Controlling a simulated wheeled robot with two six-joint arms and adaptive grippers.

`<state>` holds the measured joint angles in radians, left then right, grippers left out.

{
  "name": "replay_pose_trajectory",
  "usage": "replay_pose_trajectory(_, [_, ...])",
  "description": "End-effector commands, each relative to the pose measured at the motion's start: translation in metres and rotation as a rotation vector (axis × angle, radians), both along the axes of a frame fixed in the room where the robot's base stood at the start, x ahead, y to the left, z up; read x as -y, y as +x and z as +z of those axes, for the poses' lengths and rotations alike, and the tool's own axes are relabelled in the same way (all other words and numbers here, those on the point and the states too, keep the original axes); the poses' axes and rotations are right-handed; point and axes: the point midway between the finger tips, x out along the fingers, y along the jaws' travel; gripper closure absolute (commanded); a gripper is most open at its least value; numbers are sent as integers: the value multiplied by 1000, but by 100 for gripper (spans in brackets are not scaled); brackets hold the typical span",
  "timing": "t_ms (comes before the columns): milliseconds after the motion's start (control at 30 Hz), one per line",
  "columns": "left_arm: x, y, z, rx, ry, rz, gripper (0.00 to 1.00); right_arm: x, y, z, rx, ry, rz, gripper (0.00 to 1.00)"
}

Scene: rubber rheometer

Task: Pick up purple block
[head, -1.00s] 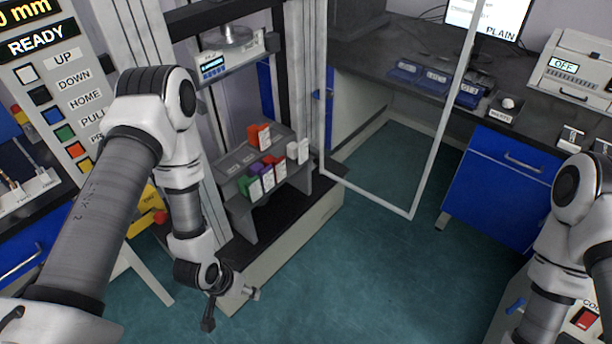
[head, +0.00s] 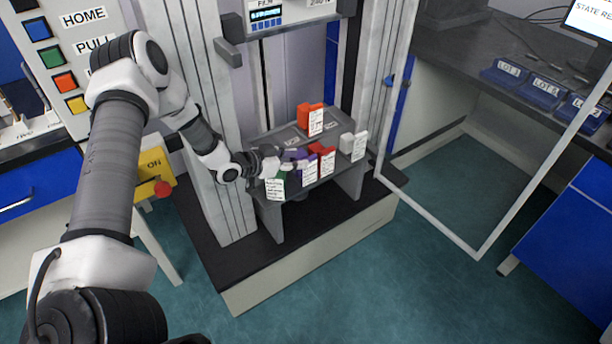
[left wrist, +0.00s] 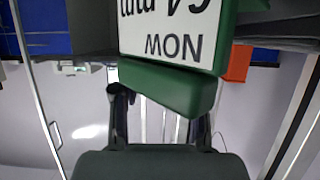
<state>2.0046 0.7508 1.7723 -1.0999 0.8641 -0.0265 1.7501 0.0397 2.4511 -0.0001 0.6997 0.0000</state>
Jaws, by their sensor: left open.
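The purple block (head: 294,155) stands on the grey rack (head: 352,182) in the head view, partly hidden by my left gripper. A white label (head: 309,171) hangs at its front. The green block (head: 279,179), with a white label, is just left of it. My left gripper (head: 280,164) is open, reaching in from the left at the green and purple blocks. In the left wrist view, the green block (left wrist: 172,83) with its "MON" label fills the space ahead of the open fingers (left wrist: 160,115). I cannot tell whether they touch it. The purple block is not visible there.
Red (head: 326,160), grey (head: 348,143) and orange-red (head: 310,117) labelled blocks share the rack. The machine's pale column (head: 216,120) stands left of it. An open framed door (head: 440,222) is at right. The teal floor is clear in front.

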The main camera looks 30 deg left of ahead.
Motion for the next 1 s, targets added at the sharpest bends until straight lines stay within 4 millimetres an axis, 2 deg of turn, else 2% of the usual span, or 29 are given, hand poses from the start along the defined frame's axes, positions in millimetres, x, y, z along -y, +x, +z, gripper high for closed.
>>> replay_pose_trajectory(133, [16, 21, -10, -2, 3, -5, 56, 0, 0, -6, 1, 0, -1, 60])
replay_pose_trajectory(233, [21, 34, -15, -1, 3, -3, 56, 0, 1, -9, 1, 0, 0, 60])
replay_pose_trajectory(467, [22, 39, -15, -1, -1, 2, 56, 0, 1, -8, 1, 0, 0, 60])
replay_pose_trajectory(500, [22, 39, -15, -2, -1, 1, 60, 0, 1, -8, 1, 0, 0, 60])
replay_pose_trajectory(567, [22, 39, -15, -1, 0, 0, 81, 0, 1, -8, 1, 0, 0, 60])
replay_pose_trajectory(600, [22, 39, -15, -1, 0, 0, 95, 0, 1, -8, 1, 0, 0, 60])
replay_pose_trajectory(633, [22, 39, -15, -1, 0, 0, 100, 0, 1, -8, 1, 0, 0, 60])
replay_pose_trajectory(1000, [22, 39, -15, -1, 0, 0, 100, 0, 1, -8, 1, 0, 0, 60])
